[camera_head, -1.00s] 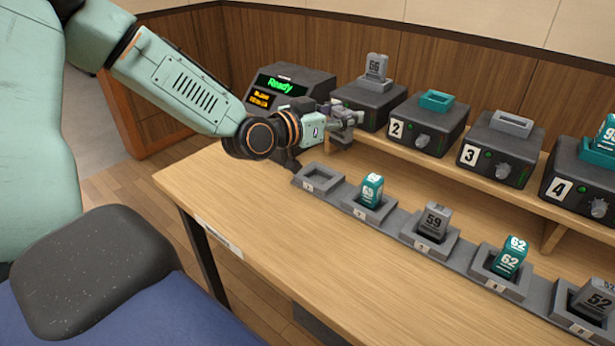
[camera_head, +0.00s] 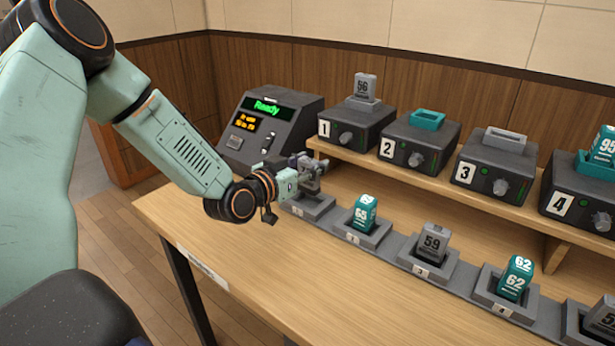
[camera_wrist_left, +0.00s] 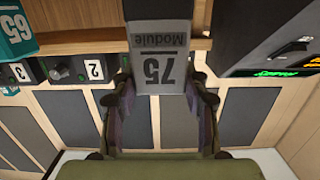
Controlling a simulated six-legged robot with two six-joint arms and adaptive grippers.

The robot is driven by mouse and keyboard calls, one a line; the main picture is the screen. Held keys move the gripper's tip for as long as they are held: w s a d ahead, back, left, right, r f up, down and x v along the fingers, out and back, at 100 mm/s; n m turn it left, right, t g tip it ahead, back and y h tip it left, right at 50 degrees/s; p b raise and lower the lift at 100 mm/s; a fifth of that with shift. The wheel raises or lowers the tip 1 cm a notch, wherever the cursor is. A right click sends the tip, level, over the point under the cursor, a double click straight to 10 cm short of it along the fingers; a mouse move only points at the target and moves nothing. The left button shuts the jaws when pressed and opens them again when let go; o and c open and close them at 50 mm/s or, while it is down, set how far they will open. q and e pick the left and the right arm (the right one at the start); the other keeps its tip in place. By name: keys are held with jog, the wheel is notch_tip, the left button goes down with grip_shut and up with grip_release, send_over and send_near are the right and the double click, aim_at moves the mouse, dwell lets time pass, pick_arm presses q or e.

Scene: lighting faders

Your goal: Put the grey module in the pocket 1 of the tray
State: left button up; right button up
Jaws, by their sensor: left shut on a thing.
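My left gripper (camera_head: 310,172) is shut on the grey module, which shows in the left wrist view (camera_wrist_left: 162,55) with the number 75 upside down. The gripper hides part of pocket 1, and the held module is hard to make out there. I cannot tell whether the module's lower end touches the pocket. My right gripper is not in view.
Teal module 65 (camera_head: 364,212), grey module 59 (camera_head: 432,242) and teal module 62 (camera_head: 515,278) stand in the neighbouring pockets. Numbered fader boxes (camera_head: 420,140) line the raised shelf behind. A console (camera_head: 270,125) reads "Ready". The table front (camera_head: 300,280) is clear.

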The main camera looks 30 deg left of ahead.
aim_at(308, 192)
pick_arm(q)
notch_tip(308, 192, down, 2)
jog(key=shift+d+b, duration=0.15)
jog(key=shift+b, duration=0.15)
jog(key=shift+w+a, duration=0.1)
jog(key=shift+a, duration=0.2)
jog(key=shift+d+f, duration=0.2)
jog(key=shift+a+f+b, duration=0.15)
jog(key=shift+f+b, duration=0.2)
jog(key=shift+f, duration=0.1)
jog(key=o, duration=1.1)
jog(key=shift+r, duration=0.15)
jog(key=shift+o, duration=0.3)
